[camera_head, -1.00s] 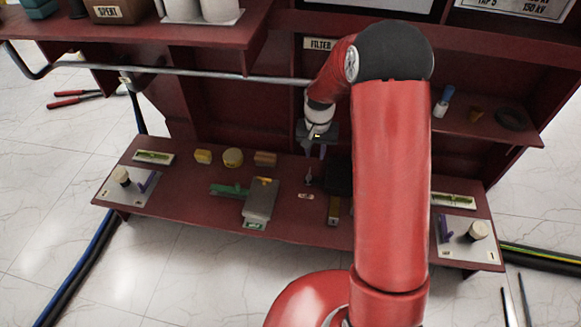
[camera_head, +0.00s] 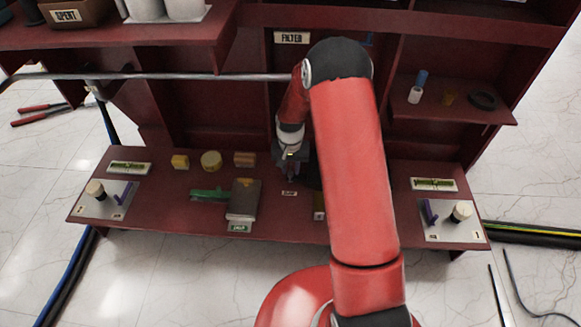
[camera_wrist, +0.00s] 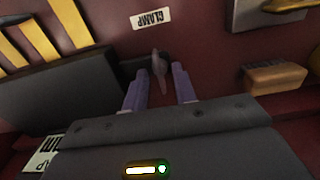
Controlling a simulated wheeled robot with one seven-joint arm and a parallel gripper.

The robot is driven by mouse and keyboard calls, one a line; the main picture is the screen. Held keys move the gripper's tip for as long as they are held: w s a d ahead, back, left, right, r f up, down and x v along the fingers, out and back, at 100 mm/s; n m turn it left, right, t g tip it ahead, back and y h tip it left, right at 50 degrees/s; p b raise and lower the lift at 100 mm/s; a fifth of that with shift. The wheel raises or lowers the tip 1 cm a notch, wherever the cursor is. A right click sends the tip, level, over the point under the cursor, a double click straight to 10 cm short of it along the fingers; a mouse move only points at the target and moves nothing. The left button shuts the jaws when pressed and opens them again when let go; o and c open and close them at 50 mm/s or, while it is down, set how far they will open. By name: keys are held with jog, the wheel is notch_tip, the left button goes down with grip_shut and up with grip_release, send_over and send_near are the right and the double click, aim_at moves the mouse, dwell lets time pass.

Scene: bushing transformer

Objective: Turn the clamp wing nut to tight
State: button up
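The small grey clamp wing nut (camera_wrist: 158,62) stands on a dark shaft beside the white CLAMP label (camera_wrist: 150,18) in the wrist view. My gripper (camera_wrist: 161,72) has two purple fingers, parted, with a gap between them. The wing nut shows between and just beyond the fingertips; I cannot tell whether either finger touches it. In the head view my gripper (camera_head: 291,176) is low over the middle of the red bench, just behind the small label (camera_head: 289,193). The nut is not clear there.
Plates with knobs and purple levers are at the bench's left (camera_head: 105,198) and right (camera_head: 452,220) ends. A shelf (camera_head: 450,105) overhangs at right.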

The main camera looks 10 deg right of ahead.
jog(key=shift+c, duration=0.2)
grip_shut()
jog(key=shift+m, duration=0.3)
jog(key=m, duration=0.3)
jog(key=shift+m, duration=0.3)
jog(key=m, duration=0.3)
jog(key=shift+m, duration=0.3)
jog(key=m+p, duration=0.1)
jog(key=m, duration=0.4)
jog(key=shift+r+p, duration=0.1)
jog(key=shift+p, duration=0.3)
jog(key=m+p, duration=0.2)
jog(key=m, duration=0.3)
